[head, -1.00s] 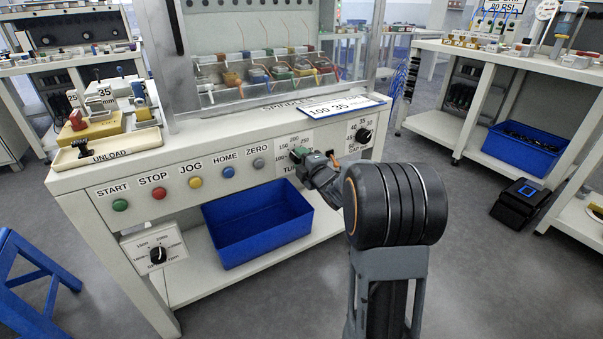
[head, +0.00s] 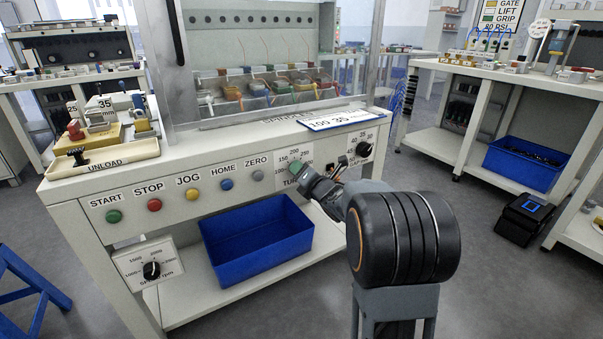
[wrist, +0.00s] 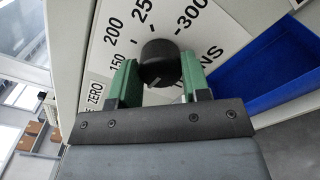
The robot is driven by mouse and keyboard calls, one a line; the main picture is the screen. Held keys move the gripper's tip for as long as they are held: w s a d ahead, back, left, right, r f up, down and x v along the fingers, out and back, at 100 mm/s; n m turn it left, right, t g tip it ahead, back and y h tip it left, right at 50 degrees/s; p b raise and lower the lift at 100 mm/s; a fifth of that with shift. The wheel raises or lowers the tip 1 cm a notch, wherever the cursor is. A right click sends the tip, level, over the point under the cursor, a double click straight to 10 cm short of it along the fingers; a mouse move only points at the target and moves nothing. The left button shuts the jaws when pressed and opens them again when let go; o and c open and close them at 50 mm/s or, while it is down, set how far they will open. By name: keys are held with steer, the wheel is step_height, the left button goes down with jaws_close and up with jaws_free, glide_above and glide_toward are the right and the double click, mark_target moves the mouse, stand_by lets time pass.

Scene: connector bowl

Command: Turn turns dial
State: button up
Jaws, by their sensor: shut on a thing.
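The turns dial is a black round knob (wrist: 157,60) on a white plate marked 150, 200, 250 and 300, clearest in the wrist view. My gripper (wrist: 158,76) has its green fingers on both sides of the knob and is shut on it. A pale mark shows low on the knob, but I cannot read its setting surely. In the head view the dial's plate (head: 294,154) is on the machine's front panel, right of the ZERO button. My gripper (head: 297,169) covers the knob there.
To the right is another black dial (head: 364,150), with a small lever (head: 342,162) between. Left are the ZERO button (head: 258,176) and several other buttons. A blue bin (head: 256,243) stands on the shelf below. A speed dial (head: 151,270) is lower left.

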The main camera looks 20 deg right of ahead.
steer(key=shift+n, duration=0.5)
steer(key=o, duration=0.9)
steer(key=shift+s+d+p, duration=0.25)
steer(key=shift+s+p, duration=0.25)
steer(key=shift+s, duration=1.8)
steer(key=shift+s+d+p, duration=0.25)
steer(key=shift+s+p, duration=0.3)
steer(key=shift+s, duration=1.7)
steer(key=shift+s+d+p, duration=0.25)
steer(key=shift+s+p, duration=0.25)
steer(key=shift+s, duration=1.8)
